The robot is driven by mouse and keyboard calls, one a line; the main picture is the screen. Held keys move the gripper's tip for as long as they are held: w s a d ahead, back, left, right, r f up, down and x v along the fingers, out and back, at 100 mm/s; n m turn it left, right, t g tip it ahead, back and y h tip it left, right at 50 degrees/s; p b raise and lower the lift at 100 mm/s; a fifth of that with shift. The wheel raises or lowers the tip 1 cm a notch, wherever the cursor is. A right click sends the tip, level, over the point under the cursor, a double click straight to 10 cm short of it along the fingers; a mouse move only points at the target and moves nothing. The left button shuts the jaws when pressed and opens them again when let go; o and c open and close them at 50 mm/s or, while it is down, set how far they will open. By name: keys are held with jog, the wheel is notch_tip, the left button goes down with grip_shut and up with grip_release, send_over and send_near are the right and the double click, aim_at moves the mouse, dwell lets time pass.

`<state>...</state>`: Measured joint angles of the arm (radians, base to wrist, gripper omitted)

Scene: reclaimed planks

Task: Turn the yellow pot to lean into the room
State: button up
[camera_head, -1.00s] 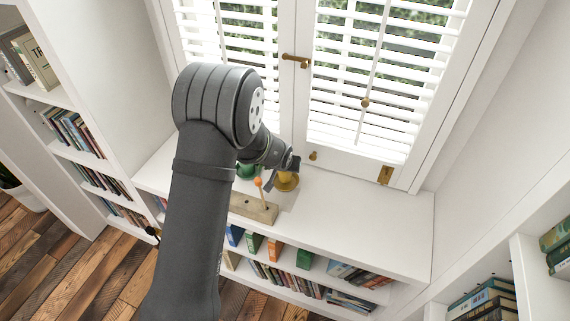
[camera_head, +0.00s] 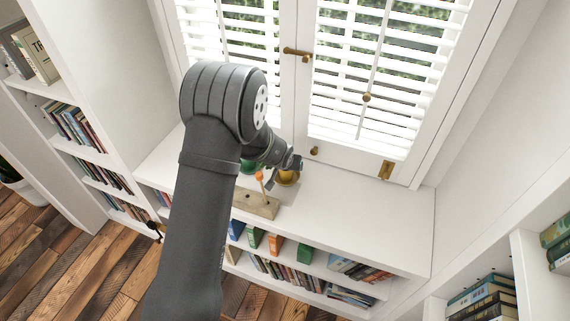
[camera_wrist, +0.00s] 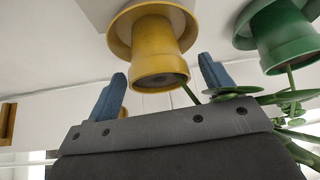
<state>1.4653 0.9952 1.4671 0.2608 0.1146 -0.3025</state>
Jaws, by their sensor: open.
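The yellow pot (camera_head: 289,178) stands on the white sill-top below the shuttered window, partly hidden by my gripper in the head view. In the wrist view the yellow pot (camera_wrist: 155,48) appears upside down, with a wide flared base and a dark open mouth. My gripper (camera_wrist: 162,67) is open, with one blue finger on each side of the pot's mouth end. Contact with the pot cannot be made out. In the head view my gripper (camera_head: 291,164) is at the pot, its fingers hard to see.
A green pot (camera_wrist: 283,38) with a leafy plant is close beside the yellow one; it also shows behind my arm (camera_head: 248,167). A wooden block (camera_head: 256,205) with an orange-topped stick stands in front. The sill-top (camera_head: 370,220) is clear to the right.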

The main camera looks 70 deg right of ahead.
jog(key=shift+r+m+g, duration=1.1)
jog(key=shift+r+m, duration=0.8)
jog(key=shift+r, duration=4.25)
notch_tip(320, 180, down, 13)
jog(key=shift+r, duration=0.1)
jog(key=v, duration=1.7)
jog(key=shift+w+a, duration=0.15)
jog(key=shift+a, duration=0.15)
jog(key=x, duration=1.6)
jog(key=shift+d+f, duration=0.2)
jog(key=shift+d, duration=0.4)
jog(key=shift+r, duration=0.4)
